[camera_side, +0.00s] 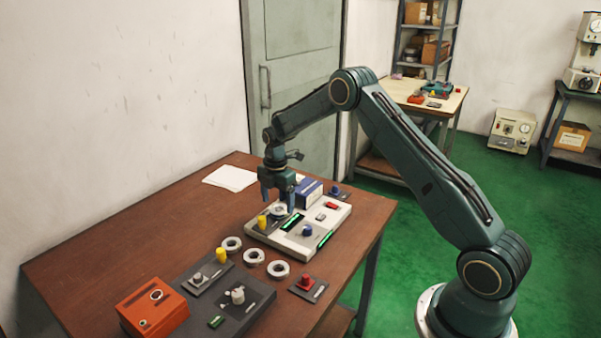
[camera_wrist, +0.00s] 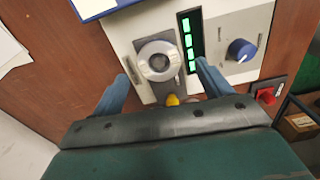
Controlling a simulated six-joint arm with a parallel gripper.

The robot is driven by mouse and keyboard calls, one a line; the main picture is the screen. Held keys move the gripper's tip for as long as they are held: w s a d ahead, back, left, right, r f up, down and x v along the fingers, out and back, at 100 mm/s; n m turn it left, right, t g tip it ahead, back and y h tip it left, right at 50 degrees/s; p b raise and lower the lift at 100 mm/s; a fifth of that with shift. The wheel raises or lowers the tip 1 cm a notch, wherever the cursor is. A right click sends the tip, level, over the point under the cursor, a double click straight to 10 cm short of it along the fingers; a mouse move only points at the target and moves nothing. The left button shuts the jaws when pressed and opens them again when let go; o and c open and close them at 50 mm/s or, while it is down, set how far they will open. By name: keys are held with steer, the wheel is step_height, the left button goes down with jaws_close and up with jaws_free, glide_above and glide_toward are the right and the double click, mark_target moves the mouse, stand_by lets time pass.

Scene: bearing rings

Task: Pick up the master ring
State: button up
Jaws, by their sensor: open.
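A silvery ring (camera_side: 279,211) sits on the white instrument (camera_side: 338,216); no label tells whether it is the master ring. In the wrist view this ring (camera_wrist: 159,61) lies on a dark grey seat, its bore facing the camera. My gripper (camera_side: 278,202) is open above it, fingers pointing down. In the wrist view my gripper (camera_wrist: 160,72) has one finger on each side of the ring, with nothing between them held. Three similar rings lie on the brown table: a left one (camera_side: 232,244), a middle one (camera_side: 254,257) and a right one (camera_side: 278,269).
The instrument carries a yellow knob (camera_side: 262,222), a green lit display (camera_wrist: 189,40) and a blue knob (camera_wrist: 241,50). A blue box (camera_side: 308,193) stands close behind my gripper. An orange box (camera_side: 152,307) and dark fixtures (camera_side: 238,297) occupy the table's front.

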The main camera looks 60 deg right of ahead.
steer(key=shift+f, duration=1.1)
steer(key=c, duration=1.2)
steer(key=shift+r, duration=0.1)
step_height(320, 180, up, 20)
steer(key=shift+d, duration=0.1)
